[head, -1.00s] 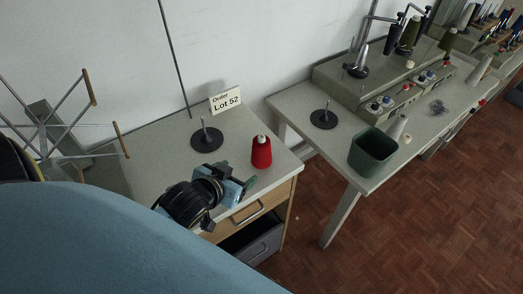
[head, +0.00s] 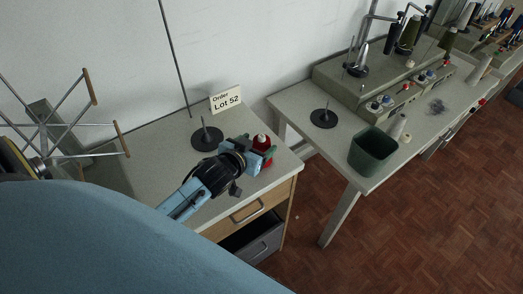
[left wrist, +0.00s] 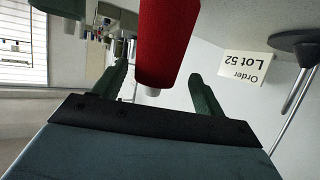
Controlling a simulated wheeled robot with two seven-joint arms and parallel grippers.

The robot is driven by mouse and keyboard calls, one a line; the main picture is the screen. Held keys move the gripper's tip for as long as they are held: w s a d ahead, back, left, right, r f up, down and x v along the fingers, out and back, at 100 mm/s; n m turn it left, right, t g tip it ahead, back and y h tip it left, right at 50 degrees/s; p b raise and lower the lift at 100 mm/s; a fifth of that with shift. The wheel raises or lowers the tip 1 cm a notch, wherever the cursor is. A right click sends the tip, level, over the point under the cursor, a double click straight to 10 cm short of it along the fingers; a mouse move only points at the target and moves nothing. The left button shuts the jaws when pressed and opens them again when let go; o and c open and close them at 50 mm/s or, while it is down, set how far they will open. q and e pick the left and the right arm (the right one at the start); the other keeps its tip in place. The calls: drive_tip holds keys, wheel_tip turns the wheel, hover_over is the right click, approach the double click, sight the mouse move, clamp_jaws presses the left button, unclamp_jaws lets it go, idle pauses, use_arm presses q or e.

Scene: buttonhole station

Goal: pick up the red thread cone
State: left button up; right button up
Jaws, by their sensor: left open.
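The red thread cone (head: 262,143) stands upright near the front right of the small table in the head view, partly hidden by my left gripper. In the left wrist view the red cone (left wrist: 166,40) appears upside down, with its pale tip between the two green fingers. My left gripper (head: 264,153) is open, with a finger on either side of the cone; its open fingers also show in the left wrist view (left wrist: 156,90). Gaps show between the fingers and the cone there. My right gripper is not in view.
A black disc stand with a spindle (head: 207,138) and an "Order Lot 52" card (head: 226,100) are behind the cone on the table (head: 165,150). A green bin (head: 373,152) stands on the neighbouring bench. A metal-armed winder (head: 42,125) is at left.

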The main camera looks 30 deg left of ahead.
use_arm(q)
drive_tip(key=x, duration=0.4)
drive_tip(key=shift+d, duration=0.3)
drive_tip(key=c, duration=1.1)
